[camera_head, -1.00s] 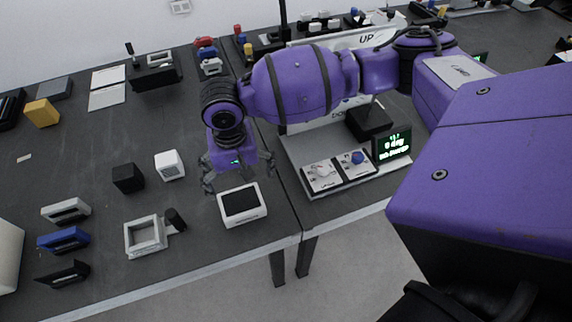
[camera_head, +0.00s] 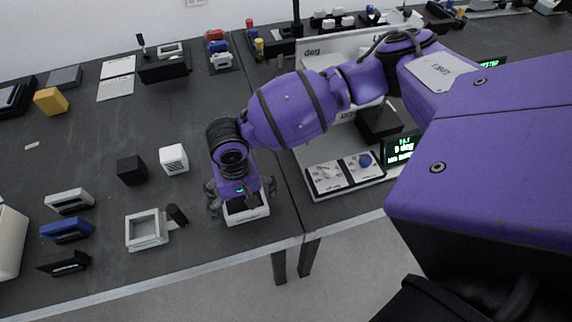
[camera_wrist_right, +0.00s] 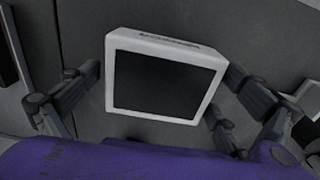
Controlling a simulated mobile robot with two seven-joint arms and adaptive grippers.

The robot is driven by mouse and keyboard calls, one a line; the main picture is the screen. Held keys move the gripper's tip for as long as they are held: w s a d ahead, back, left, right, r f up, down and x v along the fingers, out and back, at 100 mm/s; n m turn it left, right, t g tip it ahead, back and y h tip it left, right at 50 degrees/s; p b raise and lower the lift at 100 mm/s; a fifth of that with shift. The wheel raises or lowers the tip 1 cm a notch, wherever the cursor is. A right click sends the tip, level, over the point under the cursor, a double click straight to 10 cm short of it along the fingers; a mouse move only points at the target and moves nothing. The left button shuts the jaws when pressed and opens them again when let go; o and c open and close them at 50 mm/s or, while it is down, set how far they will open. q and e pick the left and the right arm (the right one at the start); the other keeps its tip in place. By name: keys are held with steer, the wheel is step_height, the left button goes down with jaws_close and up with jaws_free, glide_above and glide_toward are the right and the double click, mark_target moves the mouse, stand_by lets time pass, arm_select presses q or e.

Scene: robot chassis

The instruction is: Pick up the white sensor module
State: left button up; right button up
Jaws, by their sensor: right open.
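A white box with a dark top panel (camera_head: 250,214), which looks like the sensor module, lies on the dark table near its front edge. In the right wrist view the white-framed module (camera_wrist_right: 164,77) sits between the spread fingers, with lettering along its far rim. My right gripper (camera_head: 242,200) is open directly above it in the head view and hides part of it. The open fingers (camera_wrist_right: 163,82) flank the module on both sides in the wrist view; I cannot tell whether they touch it. My left gripper is not in view.
A white cube (camera_head: 174,159) and a black cube (camera_head: 132,170) stand to the left. A white square frame (camera_head: 146,230) lies left of the gripper. The table's front edge is close.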

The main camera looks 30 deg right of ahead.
steer(key=shift+c, duration=0.5)
steer(key=c, duration=1.2)
steer(key=shift+o, duration=0.2)
